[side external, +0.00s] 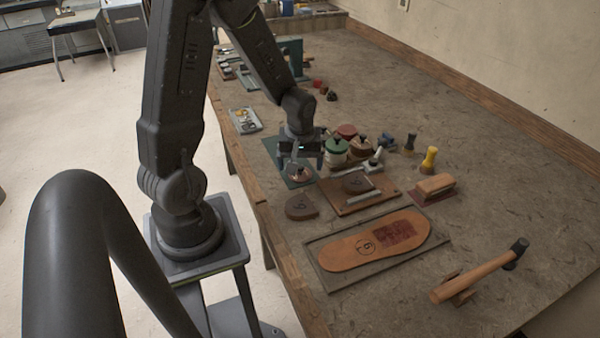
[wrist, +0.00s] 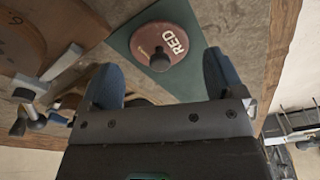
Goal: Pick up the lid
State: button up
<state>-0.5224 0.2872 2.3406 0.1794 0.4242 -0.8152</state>
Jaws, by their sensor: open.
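A round reddish lid marked "RED" with a dark knob (wrist: 167,43) lies on a green mat (wrist: 126,46) in the wrist view. In the side view the lid (side external: 300,176) sits near the table's left edge, just below my gripper (side external: 301,160). In the wrist view the blue fingers of my gripper (wrist: 162,72) are spread apart, with nothing between them. The knob shows in the gap between the fingers, a little beyond the tips. The exact height of the fingers above the lid is hard to tell.
Beside the lid stand a green-topped pot (side external: 336,149) and a brown-topped pot (side external: 361,148), close to my gripper. A wooden board with a clamp bar (side external: 378,201) lies in front. A sole (side external: 355,256) on a tray and a hammer (side external: 475,276) lie nearer the camera.

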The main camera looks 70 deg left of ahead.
jog(key=shift+a+f, duration=0.15)
jog(key=shift+f, duration=0.8)
jog(key=shift+s+f, duration=0.1)
grip_shut()
